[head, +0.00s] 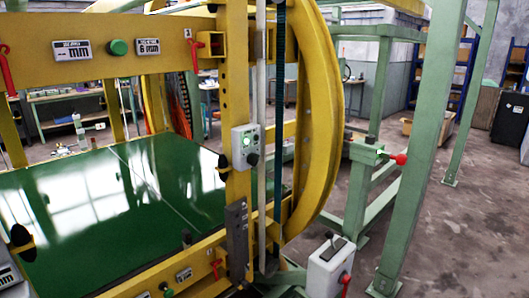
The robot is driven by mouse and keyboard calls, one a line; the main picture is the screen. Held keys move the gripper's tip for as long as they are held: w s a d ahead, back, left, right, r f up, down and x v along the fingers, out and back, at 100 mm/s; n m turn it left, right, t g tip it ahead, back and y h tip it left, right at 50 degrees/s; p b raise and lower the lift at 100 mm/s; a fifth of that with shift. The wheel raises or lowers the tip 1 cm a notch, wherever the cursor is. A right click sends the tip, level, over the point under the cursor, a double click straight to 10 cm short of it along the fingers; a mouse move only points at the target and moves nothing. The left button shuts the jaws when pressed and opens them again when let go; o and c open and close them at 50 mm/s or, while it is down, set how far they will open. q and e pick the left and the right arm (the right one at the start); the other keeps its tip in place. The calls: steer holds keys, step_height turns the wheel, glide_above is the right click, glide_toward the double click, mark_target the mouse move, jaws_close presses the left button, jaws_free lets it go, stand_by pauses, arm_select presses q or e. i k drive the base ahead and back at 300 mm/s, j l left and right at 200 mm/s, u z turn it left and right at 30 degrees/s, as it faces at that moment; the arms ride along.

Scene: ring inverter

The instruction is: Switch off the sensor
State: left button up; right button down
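A small light-grey box (240,165), likely the sensor, is mounted on the yellow upright post of the ring inverter. A green light (249,142) glows on its front. A round black knob (253,159) sits just below the light at the box's right side. The knob's exact setting is too small to tell. Neither of my grippers is in view.
The yellow ring (335,110) curves right of the post. A shiny green plate (110,215) lies left. A white box with a red handle (330,268) stands at the lower right. A green post (418,160) rises at right. Concrete floor (470,240) is open beyond it.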

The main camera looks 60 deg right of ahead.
mark_target(252, 159)
steer(key=k+l, duration=0.1)
steer(key=l, duration=0.4)
steer(key=k+l, duration=0.1)
steer(key=l, duration=0.4)
steer(key=k+l, duration=0.1)
steer(key=l, duration=0.4)
